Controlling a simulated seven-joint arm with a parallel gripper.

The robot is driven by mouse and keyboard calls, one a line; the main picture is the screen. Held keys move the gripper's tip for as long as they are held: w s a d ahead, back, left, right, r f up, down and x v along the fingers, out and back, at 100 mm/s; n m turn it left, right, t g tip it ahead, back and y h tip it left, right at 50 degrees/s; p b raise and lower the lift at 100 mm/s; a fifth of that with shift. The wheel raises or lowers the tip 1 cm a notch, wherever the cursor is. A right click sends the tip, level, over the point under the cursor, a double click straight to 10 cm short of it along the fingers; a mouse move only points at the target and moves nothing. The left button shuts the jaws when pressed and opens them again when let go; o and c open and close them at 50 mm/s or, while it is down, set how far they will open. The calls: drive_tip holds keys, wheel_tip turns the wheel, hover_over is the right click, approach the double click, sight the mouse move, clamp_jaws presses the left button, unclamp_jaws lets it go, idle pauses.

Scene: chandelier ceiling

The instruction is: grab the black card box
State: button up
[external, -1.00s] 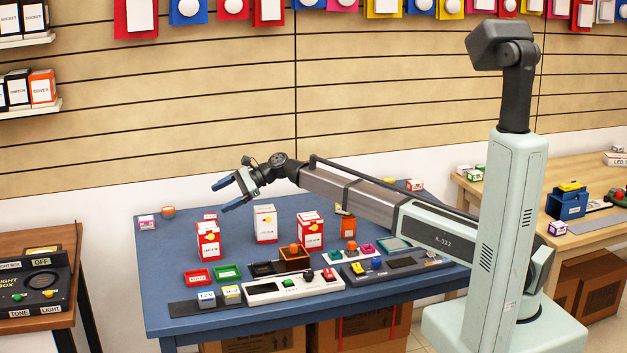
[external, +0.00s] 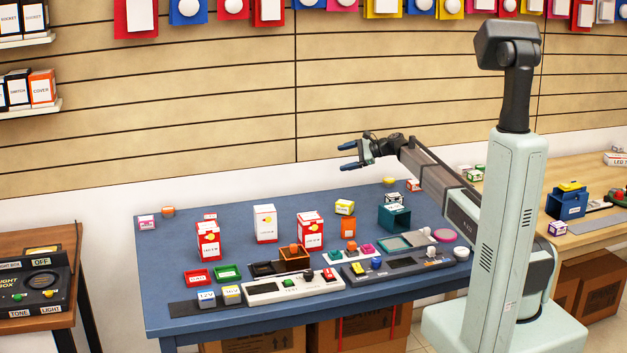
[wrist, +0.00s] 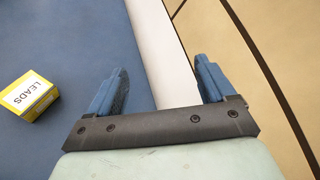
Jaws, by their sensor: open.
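I cannot single out a black card box on the blue table with certainty. Black boxes with white labels (external: 17,89) stand on the wall shelf at the left, one marked SWITCH. On the table, a low black tray-like item (external: 262,268) sits beside a brown box, and a small dark-and-white box (external: 391,197) lies near the back right. My gripper (external: 349,157) is open and empty, raised above the table's back edge, away from all of these. In the wrist view its blue fingers (wrist: 161,68) are apart with only the table edge and wall beyond.
A yellow LEADS box (wrist: 27,96) lies left of my fingers in the wrist view. Red-and-white cartons (external: 311,232) and a white carton (external: 265,224) stand upright on the blue table (external: 180,255). A teal open box (external: 394,217) stands at the right. The table's back left is mostly clear.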

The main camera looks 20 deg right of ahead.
drive_tip(key=d, duration=1)
drive_tip(key=m+g, duration=0.4)
drive_tip(key=g, duration=0.1)
approach(397, 195)
drive_tip(key=a+f, duration=0.1)
drive_tip(key=w+a, duration=0.1)
drive_tip(key=a, duration=0.1)
drive_tip(key=shift+f+y, duration=0.4)
drive_tip(key=shift+f+x, duration=0.2)
drive_tip(key=shift+x, duration=2.35)
drive_tip(key=shift+d, duration=0.1)
drive_tip(key=c, duration=1.2)
